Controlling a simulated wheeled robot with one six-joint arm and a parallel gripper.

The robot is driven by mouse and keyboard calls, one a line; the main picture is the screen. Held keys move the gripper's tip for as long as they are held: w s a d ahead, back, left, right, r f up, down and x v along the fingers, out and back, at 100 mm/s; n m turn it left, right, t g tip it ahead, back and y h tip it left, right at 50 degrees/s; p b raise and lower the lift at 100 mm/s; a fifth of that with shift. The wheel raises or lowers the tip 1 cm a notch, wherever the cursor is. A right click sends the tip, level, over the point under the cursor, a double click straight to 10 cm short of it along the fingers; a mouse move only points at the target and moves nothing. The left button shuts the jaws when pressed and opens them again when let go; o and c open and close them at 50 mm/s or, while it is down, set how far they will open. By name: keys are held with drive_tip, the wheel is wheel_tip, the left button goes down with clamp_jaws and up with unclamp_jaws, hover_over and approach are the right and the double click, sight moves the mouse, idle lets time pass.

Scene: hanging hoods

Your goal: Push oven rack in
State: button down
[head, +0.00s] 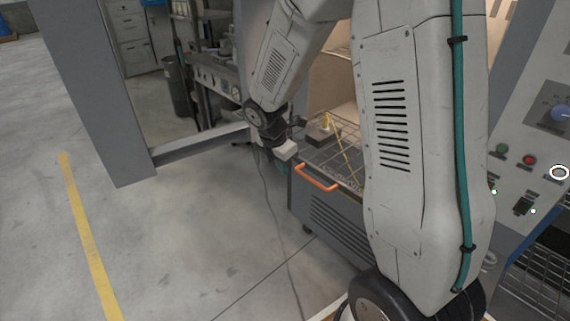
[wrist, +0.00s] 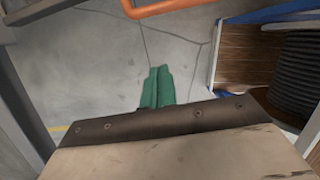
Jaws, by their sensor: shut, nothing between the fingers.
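The oven rack (head: 330,155) is a wire grid in the head view, sticking out of the lit oven opening (head: 330,88). An orange handle (head: 317,178) sits at its near front edge. The handle also shows at the top of the wrist view (wrist: 158,7). My gripper (head: 281,168) is just left of the handle in the head view. Its green fingers (wrist: 157,88) are closed together and empty, with a visible gap to the handle in the wrist view. My arm hides much of the rack's right side and the oven.
A grey vented cabinet (head: 335,230) stands under the rack. A control panel (head: 530,165) with buttons is at the right. A grey post (head: 95,90) stands at the left. The concrete floor (head: 180,235) in front is open, with a cable on it.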

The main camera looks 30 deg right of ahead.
drive_tip(key=w+d+f, duration=0.1)
drive_tip(key=d+f, duration=0.4)
drive_tip(key=f, duration=0.1)
drive_tip(key=shift+d, duration=0.35)
drive_tip(key=shift+w+d, duration=0.1)
